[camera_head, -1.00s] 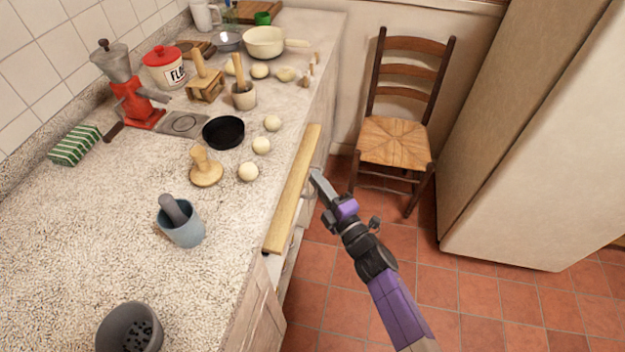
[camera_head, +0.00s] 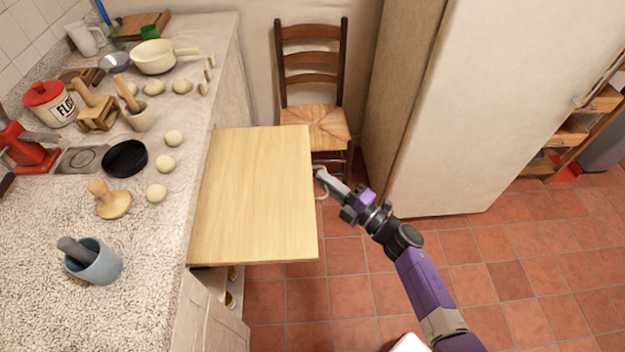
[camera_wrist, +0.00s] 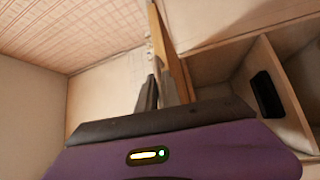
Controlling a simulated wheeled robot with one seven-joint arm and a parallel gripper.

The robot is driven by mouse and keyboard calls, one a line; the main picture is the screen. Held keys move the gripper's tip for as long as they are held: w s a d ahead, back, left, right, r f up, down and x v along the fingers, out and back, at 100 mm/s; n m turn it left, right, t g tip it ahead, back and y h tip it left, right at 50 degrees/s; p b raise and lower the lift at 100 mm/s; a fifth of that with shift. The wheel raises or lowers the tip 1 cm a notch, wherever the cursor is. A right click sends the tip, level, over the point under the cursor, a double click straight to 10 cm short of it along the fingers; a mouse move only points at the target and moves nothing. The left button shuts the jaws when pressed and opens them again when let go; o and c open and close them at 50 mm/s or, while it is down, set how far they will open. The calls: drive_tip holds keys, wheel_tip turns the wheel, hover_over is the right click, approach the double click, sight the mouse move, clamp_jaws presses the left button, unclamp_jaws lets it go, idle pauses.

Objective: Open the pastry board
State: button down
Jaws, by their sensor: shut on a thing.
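The pastry board (camera_head: 255,195) is a flat light-wood panel that sticks out level from under the counter edge in the head view. A wide stretch of it is exposed. My gripper (camera_head: 318,178) is at its outer right edge, shut on a pale handle there. In the wrist view the board (camera_wrist: 175,55) shows edge-on, and the gripper fingers (camera_wrist: 158,90) are close against it. The exact grip on the handle is hard to see in the wrist view.
The speckled counter (camera_head: 50,220) holds dough balls, a black pan (camera_head: 125,158) and a blue mortar (camera_head: 93,262). A chair (camera_head: 312,90) stands just behind the board, close to its far corner. A white fridge (camera_head: 480,110) is at right. Tiled floor is clear at front right.

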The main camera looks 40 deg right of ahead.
drive_tip(key=shift+s+f, duration=0.1)
drive_tip(key=c, duration=1.8)
unclamp_jaws()
drive_tip(key=s+d+b, duration=0.1)
drive_tip(key=s, duration=0.6)
drive_tip(key=shift+s+f, duration=0.3)
drive_tip(key=shift+f, duration=0.15)
drive_tip(key=shift+d, duration=0.1)
